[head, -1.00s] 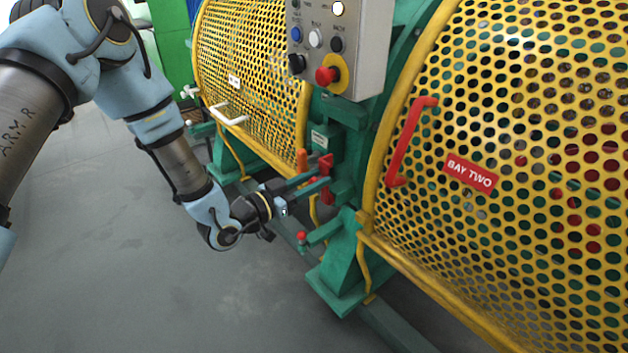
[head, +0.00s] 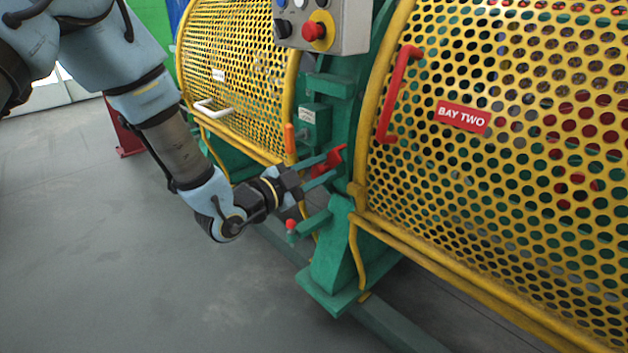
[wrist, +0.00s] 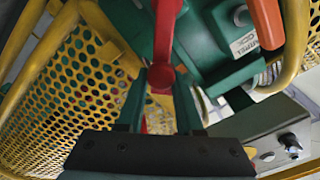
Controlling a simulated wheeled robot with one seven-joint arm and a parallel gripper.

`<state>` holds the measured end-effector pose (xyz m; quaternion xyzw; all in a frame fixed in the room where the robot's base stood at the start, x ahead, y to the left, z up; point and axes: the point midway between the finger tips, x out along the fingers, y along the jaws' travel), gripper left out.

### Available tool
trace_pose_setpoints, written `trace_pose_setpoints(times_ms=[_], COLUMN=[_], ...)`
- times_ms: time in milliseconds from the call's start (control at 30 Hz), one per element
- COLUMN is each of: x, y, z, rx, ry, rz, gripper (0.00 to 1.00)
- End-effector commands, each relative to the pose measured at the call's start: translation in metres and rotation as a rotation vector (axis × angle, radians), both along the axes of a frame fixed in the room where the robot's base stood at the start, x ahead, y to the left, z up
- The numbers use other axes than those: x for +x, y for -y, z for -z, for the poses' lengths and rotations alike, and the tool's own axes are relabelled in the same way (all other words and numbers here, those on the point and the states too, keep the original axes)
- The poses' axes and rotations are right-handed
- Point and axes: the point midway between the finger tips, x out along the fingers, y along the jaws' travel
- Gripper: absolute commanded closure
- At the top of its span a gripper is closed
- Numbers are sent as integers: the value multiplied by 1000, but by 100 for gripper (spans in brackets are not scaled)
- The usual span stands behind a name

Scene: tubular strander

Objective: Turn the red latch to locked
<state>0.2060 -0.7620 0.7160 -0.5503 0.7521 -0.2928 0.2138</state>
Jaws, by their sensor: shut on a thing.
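The red latch (head: 338,154) is on the green frame between the two yellow guards. In the head view it slants from upper right to lower left. In the wrist view the red latch (wrist: 165,35) runs down from the top edge to a rounded end between the fingers. My gripper (head: 319,172) is shut on it, one teal finger on each side. The fingers hide part of the latch in the head view. In the wrist view my gripper (wrist: 160,110) shows its dark palm below the latch.
An orange handle (head: 290,139) stands beside a green labelled box (head: 312,122) close to my gripper. A red-knobbed lever (head: 291,226) sits just below. A control box (head: 325,28) hangs above. The guard marked BAY TWO (head: 500,150) fills the right; the floor at left is open.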

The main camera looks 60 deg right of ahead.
Motion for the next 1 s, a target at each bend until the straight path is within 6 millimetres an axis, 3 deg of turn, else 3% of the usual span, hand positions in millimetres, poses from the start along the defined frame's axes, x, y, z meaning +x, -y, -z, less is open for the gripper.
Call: trace_pose_setpoints(times_ms=[33, 533, 1000], x=[-3, -21, -24], y=[-1, -8, -9], z=[12, 45, 62], rx=[-13, -153, -236], ry=[42, 486, 755], rz=[0, 0, -1], gripper=[100, 100, 100])
